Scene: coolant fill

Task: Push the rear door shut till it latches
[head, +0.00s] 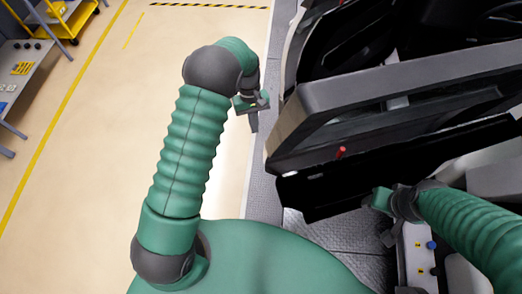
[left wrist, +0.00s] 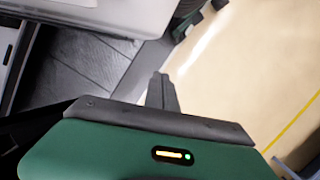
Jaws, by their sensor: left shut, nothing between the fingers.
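The rear door (head: 400,80) stands out from the vehicle body in the head view, with a grey upper edge and a dark inner side. A small red pin (head: 341,152) stands up at its dark lower part. My left gripper (head: 254,126) is shut and empty, just left of the door's free end, with a small gap seen from above. In the left wrist view its closed fingers (left wrist: 161,90) point at the floor, and a pale grey panel, perhaps the door, is at the upper left. My right gripper (head: 388,236) is below the door; its fingers are too small to read.
A grey textured floor strip (head: 255,180) runs beside the vehicle, and the open beige floor (head: 90,150) lies to the left. A yellow cart (head: 65,18) and a grey bench (head: 25,70) stand far left.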

